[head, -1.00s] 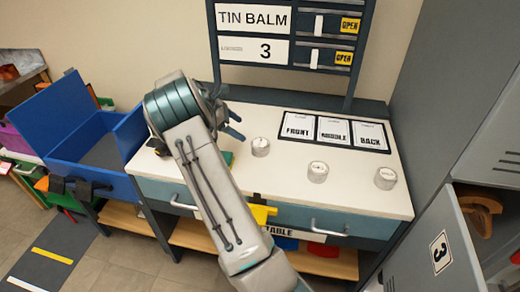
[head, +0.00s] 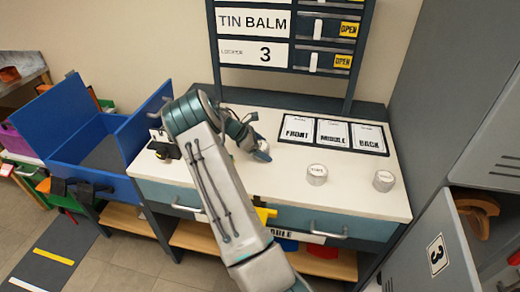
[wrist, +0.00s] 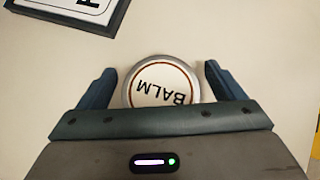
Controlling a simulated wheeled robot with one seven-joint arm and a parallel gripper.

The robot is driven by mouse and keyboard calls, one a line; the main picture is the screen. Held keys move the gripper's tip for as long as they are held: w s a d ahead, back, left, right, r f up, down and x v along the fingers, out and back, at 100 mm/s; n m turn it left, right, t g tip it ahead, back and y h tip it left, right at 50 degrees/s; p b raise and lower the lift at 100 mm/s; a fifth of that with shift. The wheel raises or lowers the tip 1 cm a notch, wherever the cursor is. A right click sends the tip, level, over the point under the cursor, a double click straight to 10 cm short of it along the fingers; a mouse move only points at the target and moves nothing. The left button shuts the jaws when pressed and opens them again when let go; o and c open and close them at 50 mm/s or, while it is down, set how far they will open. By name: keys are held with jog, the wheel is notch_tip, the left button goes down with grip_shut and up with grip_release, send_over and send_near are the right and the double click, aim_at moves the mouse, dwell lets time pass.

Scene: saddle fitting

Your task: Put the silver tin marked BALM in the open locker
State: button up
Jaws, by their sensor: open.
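The silver tin marked BALM (wrist: 162,86) shows in the wrist view, its round white lid lettered BALM. It sits between the two blue fingers of my open gripper (wrist: 160,72), with a small gap on each side. In the head view my gripper (head: 257,147) is over the white table top, left of the other tins, and hides the BALM tin. The locker door marked 3 (head: 437,256) stands open at the lower right, with a brown curved thing (head: 480,212) in the locker behind it.
Two more silver tins (head: 317,174) (head: 383,181) stand to the right on the table (head: 345,201). Cards marked FRONT, MIDDLE and BACK (head: 333,133) lie behind them. A board (head: 254,21) reads TIN BALM, LOCKER 3. A blue open box (head: 135,132) stands at left.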

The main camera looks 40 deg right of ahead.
jog(key=shift+s+d+f, duration=0.1)
jog(key=shift+f, duration=0.05)
jog(key=c, duration=1.2)
jog(key=shift+c, duration=0.3)
